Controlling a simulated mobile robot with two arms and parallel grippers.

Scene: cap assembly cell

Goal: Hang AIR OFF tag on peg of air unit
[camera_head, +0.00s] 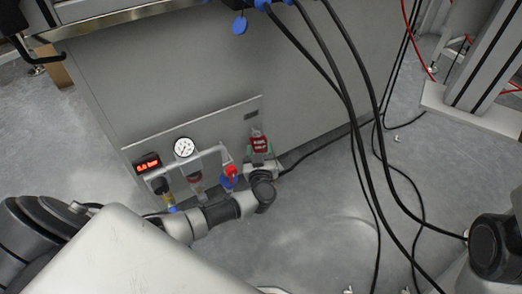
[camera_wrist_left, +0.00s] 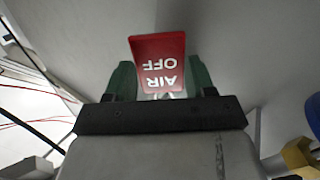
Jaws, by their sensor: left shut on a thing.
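The red AIR OFF tag (camera_head: 259,144) is between the fingers of my left gripper (camera_head: 260,152), in front of the grey cabinet's lower panel. In the left wrist view the tag (camera_wrist_left: 158,62) shows its white lettering upside down, with a green finger on each side of the left gripper (camera_wrist_left: 160,82). The gripper is shut on the tag. The air unit (camera_head: 196,178) is just left of the gripper, with a gauge, a red "5.0 bar" display, a red knob and a blue part. I cannot make out the peg clearly. My right gripper is out of view.
The grey cabinet (camera_head: 200,75) stands behind the air unit. Black cables (camera_head: 345,95) hang from above and run over the floor to the right. A metal frame post (camera_head: 485,65) stands at the upper right. Open grey floor (camera_head: 310,215) lies right of the gripper.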

